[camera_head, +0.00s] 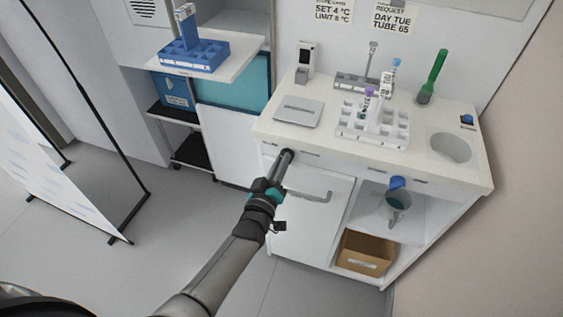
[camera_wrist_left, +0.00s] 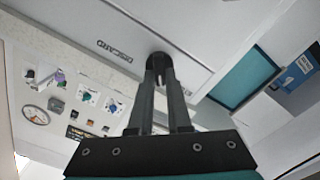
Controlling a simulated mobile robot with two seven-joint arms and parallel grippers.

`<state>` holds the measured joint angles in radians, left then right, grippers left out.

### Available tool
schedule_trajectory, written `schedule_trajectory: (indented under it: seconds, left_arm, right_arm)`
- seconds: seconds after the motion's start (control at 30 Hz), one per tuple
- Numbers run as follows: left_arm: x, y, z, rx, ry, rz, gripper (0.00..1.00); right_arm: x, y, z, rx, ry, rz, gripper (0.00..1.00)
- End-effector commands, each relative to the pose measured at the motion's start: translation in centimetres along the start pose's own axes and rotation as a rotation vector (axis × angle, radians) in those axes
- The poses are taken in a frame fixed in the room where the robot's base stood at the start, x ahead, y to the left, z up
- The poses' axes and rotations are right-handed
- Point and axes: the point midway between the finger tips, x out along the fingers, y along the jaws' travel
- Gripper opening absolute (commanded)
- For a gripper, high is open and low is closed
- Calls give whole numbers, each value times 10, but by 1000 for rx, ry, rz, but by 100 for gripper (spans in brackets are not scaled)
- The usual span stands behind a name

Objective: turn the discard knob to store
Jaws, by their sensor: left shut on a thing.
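My left gripper (camera_head: 287,155) reaches to the front of the white counter, just below its top at the left end. In the left wrist view its two fingers (camera_wrist_left: 160,72) are shut on a dark round knob (camera_wrist_left: 158,57) on the white front panel. The fingers cover much of the knob, so I cannot tell which way it points. A label reading DISCARD (camera_wrist_left: 115,53) is beside it, and appears upside down in this view. No label reading store can be made out. My right gripper is not in view.
A white tube rack (camera_head: 374,143), a grey flat device (camera_head: 298,111) and a round basin (camera_head: 449,148) are on the counter. A cabinet door with a handle (camera_head: 315,196) is below my gripper. A blue rack (camera_head: 193,56) stands on the shelf at left.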

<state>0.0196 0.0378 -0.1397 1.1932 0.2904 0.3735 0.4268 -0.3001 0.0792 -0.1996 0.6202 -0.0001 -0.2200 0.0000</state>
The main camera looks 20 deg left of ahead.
Motion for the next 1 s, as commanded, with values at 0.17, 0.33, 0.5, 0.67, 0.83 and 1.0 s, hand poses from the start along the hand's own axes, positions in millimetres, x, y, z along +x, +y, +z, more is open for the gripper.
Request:
schedule_trajectory:
  seconds: [0.17, 0.33, 0.5, 0.67, 0.83, 1.0]
  left_arm:
    - [0, -1, 0, -42, 0, 0, 0]
    - [0, -1, 0, -57, 0, -1, 0]
    - [0, -1, 0, -59, 0, -1, 0]
    - [0, -1, 0, -59, 0, -1, 0]
    - [0, 0, 0, -58, 0, -1, 35]
    - [0, 0, 0, -57, 0, -1, 46]
  right_arm:
    - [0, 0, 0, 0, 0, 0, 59]
    - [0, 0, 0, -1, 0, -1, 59]
    - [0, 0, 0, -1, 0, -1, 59]
    - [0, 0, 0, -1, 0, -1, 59]
    - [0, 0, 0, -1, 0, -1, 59]
    - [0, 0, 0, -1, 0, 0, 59]
